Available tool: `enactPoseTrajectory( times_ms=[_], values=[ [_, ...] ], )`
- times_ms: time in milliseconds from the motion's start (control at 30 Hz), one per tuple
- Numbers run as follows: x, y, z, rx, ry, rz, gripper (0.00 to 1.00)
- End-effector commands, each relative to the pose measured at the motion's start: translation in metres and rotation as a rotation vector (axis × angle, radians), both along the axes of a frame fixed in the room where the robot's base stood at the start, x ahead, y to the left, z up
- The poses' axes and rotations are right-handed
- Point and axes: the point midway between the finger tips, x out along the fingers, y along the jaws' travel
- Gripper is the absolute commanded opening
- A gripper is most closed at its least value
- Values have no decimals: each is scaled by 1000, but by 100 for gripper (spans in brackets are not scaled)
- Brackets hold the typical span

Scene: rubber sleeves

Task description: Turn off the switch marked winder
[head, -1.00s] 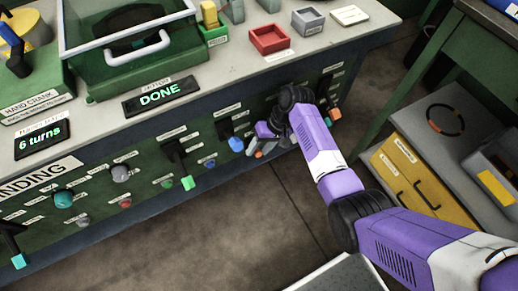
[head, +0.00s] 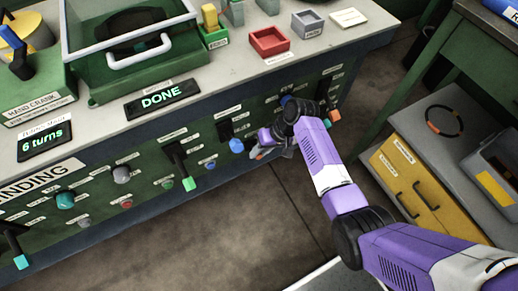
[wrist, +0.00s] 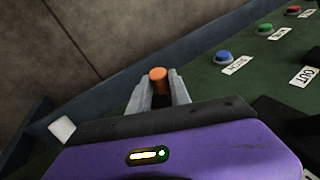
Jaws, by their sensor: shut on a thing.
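A row of lever switches with coloured tips runs along the green front panel (head: 105,208). My gripper (wrist: 158,98) is shut on an orange-tipped lever (wrist: 158,76), whose round end shows between the two grey fingers in the wrist view. In the head view my gripper (head: 268,153) is low at the panel's right part, just right of a blue-tipped lever (head: 237,146), and my wrist hides most of the held lever. The small labels are too blurred to read, so I cannot tell which one says winder.
Other levers have a green tip (head: 189,184) and a teal tip (head: 20,262). Round buttons sit between them, one blue (wrist: 223,57). A display reads DONE (head: 161,98). A grey cabinet with yellow drawers (head: 408,178) stands to the right. Open floor lies in front of the panel.

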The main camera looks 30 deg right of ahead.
Motion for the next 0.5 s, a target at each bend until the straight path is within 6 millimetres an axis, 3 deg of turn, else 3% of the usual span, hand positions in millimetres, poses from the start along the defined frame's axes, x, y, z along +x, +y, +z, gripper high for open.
enactPoseTrajectory(
  times_ms=[500],
  values=[
    [-8,0,-28,1,-396,-4,0]
  ],
)
